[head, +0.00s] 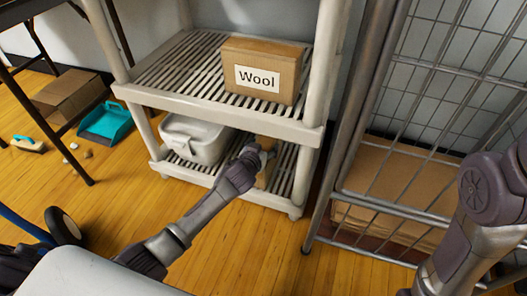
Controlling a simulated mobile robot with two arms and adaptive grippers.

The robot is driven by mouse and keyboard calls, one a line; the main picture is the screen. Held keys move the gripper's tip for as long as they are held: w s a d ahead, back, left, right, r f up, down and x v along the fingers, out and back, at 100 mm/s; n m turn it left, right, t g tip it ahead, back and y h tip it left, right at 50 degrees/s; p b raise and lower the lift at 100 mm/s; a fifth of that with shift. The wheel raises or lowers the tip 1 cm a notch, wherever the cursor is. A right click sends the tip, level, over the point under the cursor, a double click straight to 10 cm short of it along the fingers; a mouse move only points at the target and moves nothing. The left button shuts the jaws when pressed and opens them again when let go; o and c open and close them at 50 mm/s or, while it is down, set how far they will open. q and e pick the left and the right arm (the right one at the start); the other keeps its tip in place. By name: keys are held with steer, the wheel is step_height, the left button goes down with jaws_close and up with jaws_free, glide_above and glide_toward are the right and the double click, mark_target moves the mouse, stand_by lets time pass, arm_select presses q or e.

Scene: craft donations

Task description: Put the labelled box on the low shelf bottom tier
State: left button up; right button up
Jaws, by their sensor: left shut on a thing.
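A white slatted shelf unit has a bottom tier (221,177) just above the floor. My left gripper (264,154) reaches into the right part of this tier and is shut on a brown cardboard box (265,178). The gripper and wrist cover much of this box, and no label shows on it. Another cardboard box (288,63), marked "Wool", sits upright on the tier above, towards the right. My right arm shows at the right edge, but its gripper is out of view.
A white tub (194,139) stands on the bottom tier, left of the held box. A wire cage cart (374,205) with cardboard inside stands close on the right. A teal dustpan (106,121) and a brush (28,144) lie on the floor at left.

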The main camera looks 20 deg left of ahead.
stand_by(0.3)
arm_select(q)
steer(key=shift+f, duration=0.15)
steer(key=o, duration=1.8)
